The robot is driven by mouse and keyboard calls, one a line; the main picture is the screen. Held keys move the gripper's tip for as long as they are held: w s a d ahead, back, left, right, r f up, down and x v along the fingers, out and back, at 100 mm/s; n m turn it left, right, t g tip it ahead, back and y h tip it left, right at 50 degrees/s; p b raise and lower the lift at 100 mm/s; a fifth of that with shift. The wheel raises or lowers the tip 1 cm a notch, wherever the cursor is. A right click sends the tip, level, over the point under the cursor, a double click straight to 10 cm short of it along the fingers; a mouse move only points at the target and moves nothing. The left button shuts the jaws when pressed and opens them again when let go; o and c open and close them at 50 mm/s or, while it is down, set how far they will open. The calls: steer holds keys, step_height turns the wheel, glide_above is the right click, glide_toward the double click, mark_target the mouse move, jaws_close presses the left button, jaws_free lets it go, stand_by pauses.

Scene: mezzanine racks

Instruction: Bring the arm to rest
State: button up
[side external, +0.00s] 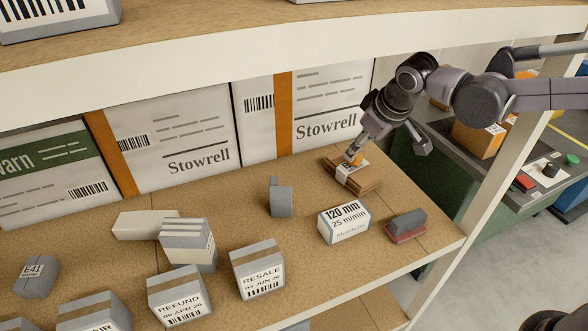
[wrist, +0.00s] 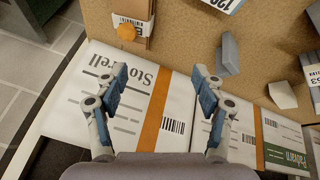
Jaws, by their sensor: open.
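My gripper (side external: 353,150) is at the back right of the shelf, in front of the white Stowrell boxes, with its fingers close to a brown banded bundle (side external: 367,179). In the wrist view my gripper (wrist: 160,76) is open, with two blue-padded fingers wide apart and nothing between them. Beyond the fingers lies the white Stowrell box (wrist: 132,62) with an orange stripe. The brown bundle (wrist: 140,10) shows at the top left, outside the fingers, with a round orange piece (wrist: 127,32) on or against it. Whether my fingertips touch anything cannot be told.
The shelf (side external: 317,264) holds a 120 mm box (side external: 344,221), a grey-and-red block (side external: 406,226), a small grey block (side external: 281,199) and several grey cartons. A cream upright (side external: 495,165) stands at the right, with a green-sided bench (side external: 440,170) behind it. The upper shelf edge (side external: 250,52) hangs above.

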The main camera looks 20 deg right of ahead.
steer(key=s+d+m, duration=0.2)
steer(key=s+d, duration=0.3)
steer(key=s, duration=0.4)
steer(key=s+d+f+m+t, duration=0.1)
steer(key=s+d+m, duration=0.1)
steer(key=s+d, duration=0.4)
steer(key=s, duration=0.3)
steer(key=shift+s+t+y, duration=0.3)
